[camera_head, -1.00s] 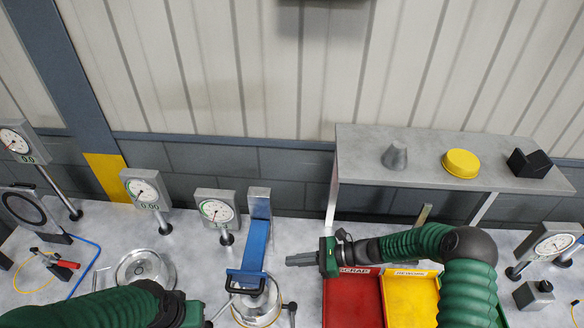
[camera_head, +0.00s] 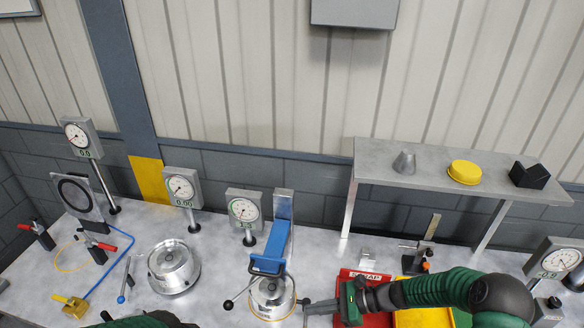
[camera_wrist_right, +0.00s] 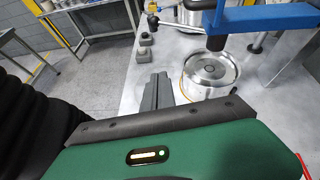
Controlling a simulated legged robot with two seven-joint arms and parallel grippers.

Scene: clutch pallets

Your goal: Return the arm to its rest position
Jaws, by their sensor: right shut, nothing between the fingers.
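My right arm comes in from the lower right of the head view, green with dark joints. Its gripper (camera_head: 322,307) is shut and empty, pointing left over the table beside the blue-armed press fixture (camera_head: 270,262). In the right wrist view the shut fingers (camera_wrist_right: 157,93) stand next to a round metal part (camera_wrist_right: 209,70) under the blue arm (camera_wrist_right: 268,20), with a small gap between. Of my left arm only a green piece shows at the bottom edge of the head view; its gripper is out of view.
A red scrap bin (camera_head: 361,277) and a yellow bin (camera_head: 425,318) lie beneath my right arm. A raised shelf (camera_head: 430,182) stands behind. Dial gauges (camera_head: 244,210) line the back, with a round metal fixture (camera_head: 174,266) at left. Bare table shows between them.

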